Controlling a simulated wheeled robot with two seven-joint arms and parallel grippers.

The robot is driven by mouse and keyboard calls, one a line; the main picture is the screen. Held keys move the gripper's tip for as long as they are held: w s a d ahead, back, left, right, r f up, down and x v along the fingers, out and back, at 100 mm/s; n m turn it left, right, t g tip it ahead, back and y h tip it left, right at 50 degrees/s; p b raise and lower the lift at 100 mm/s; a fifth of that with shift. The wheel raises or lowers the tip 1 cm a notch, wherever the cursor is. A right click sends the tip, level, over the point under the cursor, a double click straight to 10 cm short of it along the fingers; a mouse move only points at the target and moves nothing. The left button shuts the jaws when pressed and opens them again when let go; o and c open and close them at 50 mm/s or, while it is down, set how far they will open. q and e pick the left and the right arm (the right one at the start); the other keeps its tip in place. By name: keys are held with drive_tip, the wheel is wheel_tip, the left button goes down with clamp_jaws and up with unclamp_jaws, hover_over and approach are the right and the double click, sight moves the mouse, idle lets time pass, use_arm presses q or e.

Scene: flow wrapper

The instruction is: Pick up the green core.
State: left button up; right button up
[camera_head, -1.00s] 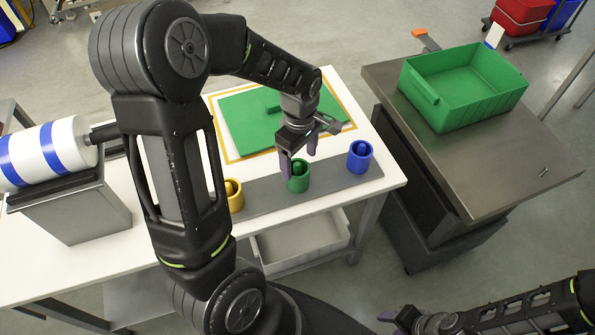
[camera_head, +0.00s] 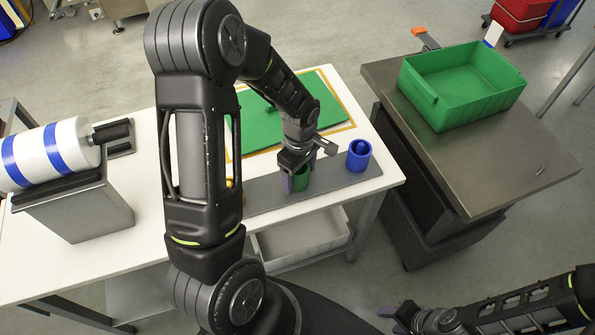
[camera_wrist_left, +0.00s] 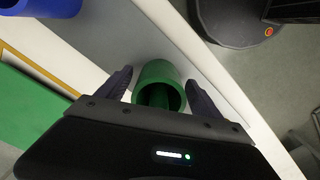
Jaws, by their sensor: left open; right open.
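The green core (camera_head: 301,183) is a short hollow cylinder standing on the grey strip on the white table, between the blue core (camera_head: 358,155) and the mostly hidden yellow core (camera_head: 229,184). My left gripper (camera_head: 299,176) is open, low over the green core, and hides part of it. In the left wrist view the green core (camera_wrist_left: 160,82) lies between the two open fingers of my left gripper (camera_wrist_left: 160,88), with small gaps visible on both sides. My right gripper (camera_head: 394,320) is at the bottom of the head view, open and away from the table.
A green mat (camera_head: 325,105) lies behind the grey strip (camera_head: 262,199). A green bin (camera_head: 416,91) stands on the metal table (camera_head: 500,185) at right. A white roll with blue bands (camera_head: 50,152) is at left. A grey tray (camera_head: 305,238) sits under the table.

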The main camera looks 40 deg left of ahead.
use_arm(q)
drive_tip(key=shift+f, duration=0.5)
drive_tip(key=shift+c, duration=0.6)
drive_tip(key=c, duration=1.3)
drive_tip(key=shift+r, duration=0.2)
wheel_tip(320, 180, up, 18)
drive_tip(key=shift+f+b, duration=0.1)
drive_tip(key=shift+b, duration=0.6)
